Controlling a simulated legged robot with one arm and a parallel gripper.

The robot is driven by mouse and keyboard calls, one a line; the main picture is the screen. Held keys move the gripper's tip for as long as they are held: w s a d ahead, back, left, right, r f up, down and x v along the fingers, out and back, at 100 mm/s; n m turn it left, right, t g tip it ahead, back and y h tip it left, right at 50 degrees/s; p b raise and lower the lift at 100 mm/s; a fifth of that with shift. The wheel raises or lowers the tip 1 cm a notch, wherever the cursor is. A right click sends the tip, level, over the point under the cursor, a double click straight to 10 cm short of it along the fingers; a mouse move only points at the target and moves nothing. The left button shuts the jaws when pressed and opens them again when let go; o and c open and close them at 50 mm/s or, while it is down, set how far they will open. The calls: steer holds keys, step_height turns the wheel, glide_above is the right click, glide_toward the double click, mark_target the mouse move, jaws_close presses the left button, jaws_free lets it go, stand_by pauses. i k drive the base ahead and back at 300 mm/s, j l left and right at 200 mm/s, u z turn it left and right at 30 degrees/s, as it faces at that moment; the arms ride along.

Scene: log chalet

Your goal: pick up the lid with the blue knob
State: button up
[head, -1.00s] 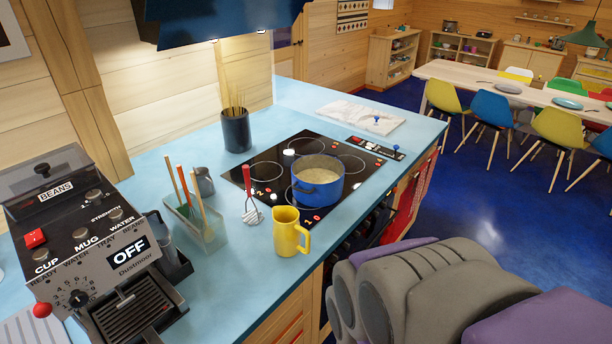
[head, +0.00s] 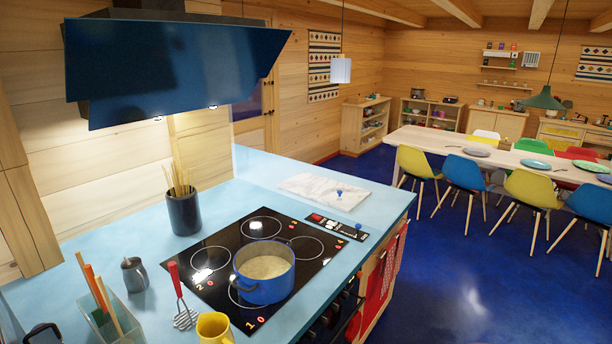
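A small blue knob (head: 339,193) stands up on the white slab (head: 306,185) at the far end of the blue counter. The lid body under this knob is too pale or clear to make out against the slab. A second small blue knob (head: 358,227) shows on the dark strip just in front of the slab. A blue pot (head: 264,286) with pale contents stands uncovered on the black hob (head: 208,284), nearer than the slab. My gripper is not in view.
A dark pot of sticks (head: 184,212) stands behind the hob. A blue hood (head: 175,65) hangs above. Blue floor (head: 455,270) is open at right.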

mark_target(339, 197)
steer(key=i+l+z, duration=0.9)
steer(key=i, duration=0.15)
steer(key=i+l+z, duration=0.15)
steer(key=i+z, duration=0.3)
steer(key=i+u, duration=0.25)
steer(key=i, duration=0.2)
steer(key=i+l+u, duration=0.25)
steer(key=i, duration=0.15)
steer(key=i+u, duration=0.3)
steer(key=i, duration=0.15)
steer(key=i+u, duration=0.15)
steer(key=u, duration=0.3)
steer(key=i+u, duration=0.2)
steer(key=u, duration=0.3)
steer(key=i+u, duration=0.15)
steer(key=u, duration=0.3)
steer(key=i+l+u, duration=0.15)
steer(key=u, duration=0.35)
steer(key=i+l+u, duration=0.25)
steer(key=k+j, duration=0.05)
steer(key=j, duration=0.05)
